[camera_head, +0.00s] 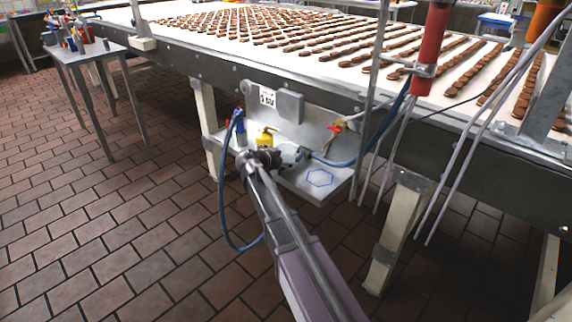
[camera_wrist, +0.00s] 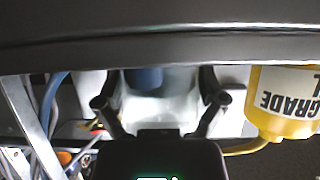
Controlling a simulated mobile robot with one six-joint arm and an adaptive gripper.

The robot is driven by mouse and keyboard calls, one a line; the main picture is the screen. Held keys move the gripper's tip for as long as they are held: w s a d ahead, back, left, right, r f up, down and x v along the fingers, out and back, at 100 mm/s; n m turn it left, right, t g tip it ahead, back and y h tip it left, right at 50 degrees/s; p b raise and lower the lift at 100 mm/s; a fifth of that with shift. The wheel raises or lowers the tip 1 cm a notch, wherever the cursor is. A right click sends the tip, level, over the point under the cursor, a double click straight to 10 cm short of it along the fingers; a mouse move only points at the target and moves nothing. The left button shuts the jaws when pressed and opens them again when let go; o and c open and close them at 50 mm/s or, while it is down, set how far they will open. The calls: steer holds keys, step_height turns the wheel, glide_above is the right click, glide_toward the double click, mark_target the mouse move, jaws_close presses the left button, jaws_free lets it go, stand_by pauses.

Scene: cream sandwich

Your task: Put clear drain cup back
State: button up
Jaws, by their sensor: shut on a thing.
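My gripper (camera_head: 268,158) reaches over the small grey shelf under the conveyor. It is shut on the clear drain cup (camera_head: 291,154), which shows as a pale, see-through shape at the fingers. In the wrist view the cup (camera_wrist: 163,108) lies between the two dark fingers of my gripper (camera_wrist: 160,104), with something blue seen in or behind it. The cup's lower part is hidden by my gripper's body. I cannot tell whether the cup touches the shelf.
The shelf (camera_head: 338,186) has a bare part with a blue hexagon outline (camera_head: 320,177). A yellow bottle (camera_head: 266,139) stands behind my gripper, and shows at right in the wrist view (camera_wrist: 284,100). A blue hose (camera_head: 222,200) hangs at left. The conveyor edge (camera_head: 345,108) overhangs the shelf.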

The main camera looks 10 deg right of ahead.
steer(key=shift+f, duration=0.2)
steer(key=o, duration=0.9)
steer(key=shift+r, duration=0.25)
steer(key=shift+s+a+r, duration=0.15)
steer(key=shift+a, duration=0.05)
steer(key=p+v, duration=0.5)
steer(key=v, duration=0.6)
steer(key=shift+s+a, duration=0.1)
steer(key=shift+a, duration=0.15)
steer(key=shift+d, duration=0.1)
